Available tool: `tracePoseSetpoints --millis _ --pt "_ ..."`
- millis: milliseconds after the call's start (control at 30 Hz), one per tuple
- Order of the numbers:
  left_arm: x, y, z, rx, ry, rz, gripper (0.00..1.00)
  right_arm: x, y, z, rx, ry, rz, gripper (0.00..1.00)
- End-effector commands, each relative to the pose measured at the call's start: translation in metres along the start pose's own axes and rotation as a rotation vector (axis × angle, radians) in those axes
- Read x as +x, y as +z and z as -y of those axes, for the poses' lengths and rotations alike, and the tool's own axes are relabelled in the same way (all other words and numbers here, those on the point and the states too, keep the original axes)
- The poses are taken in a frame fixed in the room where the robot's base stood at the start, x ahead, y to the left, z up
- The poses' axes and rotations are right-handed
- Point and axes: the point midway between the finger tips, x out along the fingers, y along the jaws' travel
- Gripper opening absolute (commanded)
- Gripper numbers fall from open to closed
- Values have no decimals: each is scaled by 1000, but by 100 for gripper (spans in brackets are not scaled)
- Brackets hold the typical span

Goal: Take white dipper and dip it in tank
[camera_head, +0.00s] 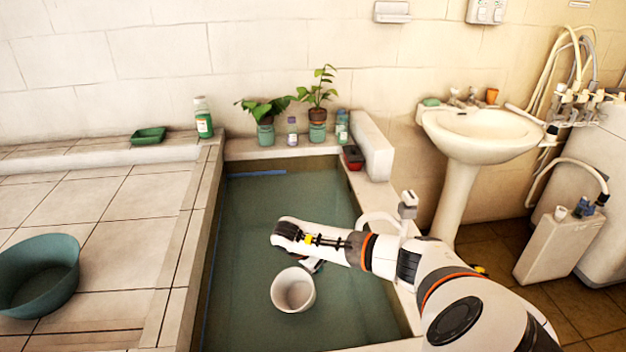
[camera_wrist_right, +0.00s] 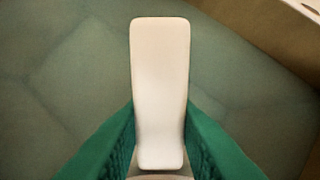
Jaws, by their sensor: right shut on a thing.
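The white dipper (camera_head: 293,290) is over the tank (camera_head: 240,220), its round cup facing up and looking empty. I cannot tell whether its base touches the greenish water. My right gripper (camera_head: 312,265) is shut on the dipper's handle, mostly hidden under my wrist in the head view. In the right wrist view the two green fingers (camera_wrist_right: 160,125) press on both sides of the pale handle (camera_wrist_right: 160,70), with the water behind. My left gripper is in neither view.
Potted plants (camera_head: 317,115) and bottles stand on the tank's back ledge. A green basin (camera_head: 40,275) sits on the left tiles. A pedestal sink (camera_head: 480,130) stands at right.

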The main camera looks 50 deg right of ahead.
Motion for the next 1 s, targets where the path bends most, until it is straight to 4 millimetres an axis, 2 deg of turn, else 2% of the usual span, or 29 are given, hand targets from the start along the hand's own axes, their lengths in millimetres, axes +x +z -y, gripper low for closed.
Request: tracePoseSetpoints --millis 33,500,700,1000 --pt "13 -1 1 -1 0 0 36 14 -7 0 0 -1 -2 0" --pt "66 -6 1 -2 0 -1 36 76 -38 0 1 0 -2 0" --pt "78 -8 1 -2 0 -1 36 88 -42 -1 0 2 0 0" --pt "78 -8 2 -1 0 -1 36 89 -43 -1 1 3 -2 0"
